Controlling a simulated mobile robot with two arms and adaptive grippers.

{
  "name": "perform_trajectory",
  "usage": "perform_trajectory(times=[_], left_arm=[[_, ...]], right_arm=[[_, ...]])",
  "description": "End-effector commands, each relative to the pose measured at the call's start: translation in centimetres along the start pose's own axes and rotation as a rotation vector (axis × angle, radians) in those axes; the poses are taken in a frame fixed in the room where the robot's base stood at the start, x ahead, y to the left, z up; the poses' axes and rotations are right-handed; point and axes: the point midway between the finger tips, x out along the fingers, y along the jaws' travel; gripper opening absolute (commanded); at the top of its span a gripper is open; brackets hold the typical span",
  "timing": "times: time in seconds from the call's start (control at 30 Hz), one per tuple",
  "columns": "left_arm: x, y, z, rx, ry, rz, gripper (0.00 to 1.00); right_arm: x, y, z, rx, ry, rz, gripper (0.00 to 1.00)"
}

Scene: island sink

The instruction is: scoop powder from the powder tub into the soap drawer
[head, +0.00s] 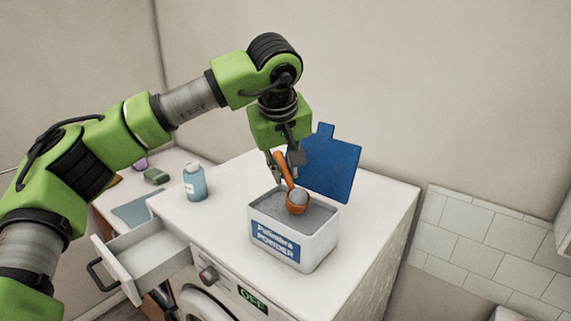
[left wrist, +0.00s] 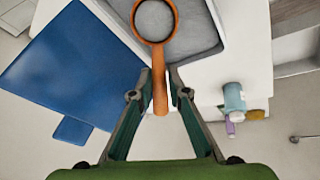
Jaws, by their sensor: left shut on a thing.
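The white powder tub (head: 322,250) stands on top of the washing machine with its blue lid (head: 335,172) open, and grey powder (head: 268,211) fills it. My left gripper (head: 285,160) is shut on the handle of an orange scoop (head: 297,203), just above the powder. The scoop's bowl holds grey powder. In the left wrist view the scoop (left wrist: 161,80) points away from the fingers (left wrist: 160,85) over the tub. The soap drawer (head: 160,252) is pulled out at the machine's front left and looks empty. My right gripper is not in view.
A blue bottle (head: 194,183) stands near the machine's back left edge. A green sponge (head: 156,176) lies on the counter beyond. The machine top (head: 375,215) is clear to the right of the tub.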

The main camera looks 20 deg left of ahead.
Motion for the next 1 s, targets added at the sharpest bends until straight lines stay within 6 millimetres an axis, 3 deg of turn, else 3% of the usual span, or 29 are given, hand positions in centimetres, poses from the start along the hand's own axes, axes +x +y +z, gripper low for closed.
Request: perform_trajectory(times=[0.03,0.7,0.87,1.0], left_arm=[[-0.5,0.1,-0.5,-0.006,-0.021,-0.003,0.00],[-0.9,0.2,-2.7,-0.061,-0.274,-0.008,0.00],[-0.5,0.2,-3.3,-0.082,-0.369,-0.010,0.00],[-1.7,0.6,-4.3,-0.081,-0.380,-0.008,0.00]], right_arm=[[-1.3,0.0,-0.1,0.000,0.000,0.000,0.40],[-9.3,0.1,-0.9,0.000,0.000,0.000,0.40],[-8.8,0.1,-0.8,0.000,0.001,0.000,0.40],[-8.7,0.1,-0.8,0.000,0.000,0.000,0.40]])
